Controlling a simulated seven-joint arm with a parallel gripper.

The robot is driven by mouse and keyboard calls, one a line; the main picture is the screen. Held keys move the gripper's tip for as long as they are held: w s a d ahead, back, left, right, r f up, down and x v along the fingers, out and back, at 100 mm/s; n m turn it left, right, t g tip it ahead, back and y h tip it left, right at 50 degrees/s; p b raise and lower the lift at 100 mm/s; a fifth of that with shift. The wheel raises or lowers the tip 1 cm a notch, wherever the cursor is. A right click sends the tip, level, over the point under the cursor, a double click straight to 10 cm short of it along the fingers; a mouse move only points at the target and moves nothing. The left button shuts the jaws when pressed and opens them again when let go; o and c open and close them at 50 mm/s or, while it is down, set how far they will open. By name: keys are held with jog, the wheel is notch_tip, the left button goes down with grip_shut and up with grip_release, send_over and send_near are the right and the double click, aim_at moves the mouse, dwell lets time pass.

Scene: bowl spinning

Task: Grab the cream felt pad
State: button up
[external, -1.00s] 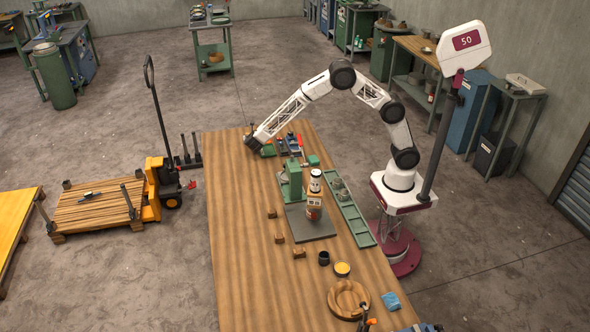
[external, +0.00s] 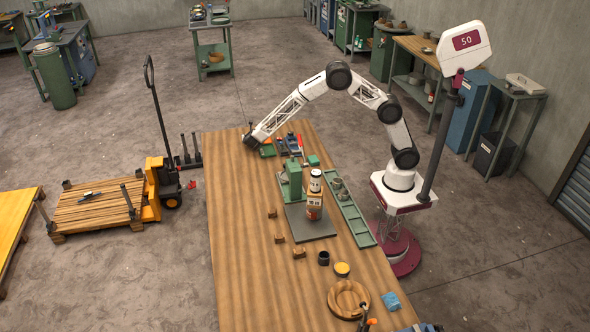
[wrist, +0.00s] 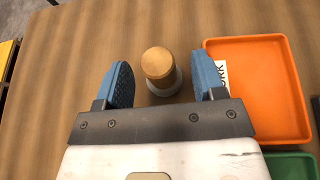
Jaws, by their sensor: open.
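The ring may be the cream felt pad, but I cannot tell for sure. My gripper (wrist: 161,70) is open, with a blue ridged finger on each side of the cylinder and gaps on both sides. In the external view my gripper (external: 249,141) is low over the far left end of the table and hides the cylinder there.
An orange tray (wrist: 262,85) with a white label lies close to the right finger, with a green tray (wrist: 290,166) below it. The table (wrist: 60,60) is bare to the left. A green machine (external: 291,180) stands further along the table.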

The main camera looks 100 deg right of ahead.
jog(key=shift+x, duration=1.75)
jog(key=c, duration=1)
jog(key=shift+r, duration=0.15)
jog(key=shift+r, duration=0.7)
notch_tip(320, 180, up, 2)
jog(key=shift+r, duration=0.1)
jog(key=s+a, duration=0.2)
jog(key=s, duration=0.2)
jog(key=s+a, duration=0.2)
jog(key=s, duration=0.3)
jog(key=s+a+r, duration=0.1)
jog(key=s+a, duration=0.2)
jog(key=s, duration=0.2)
jog(key=shift+s+r, duration=0.15)
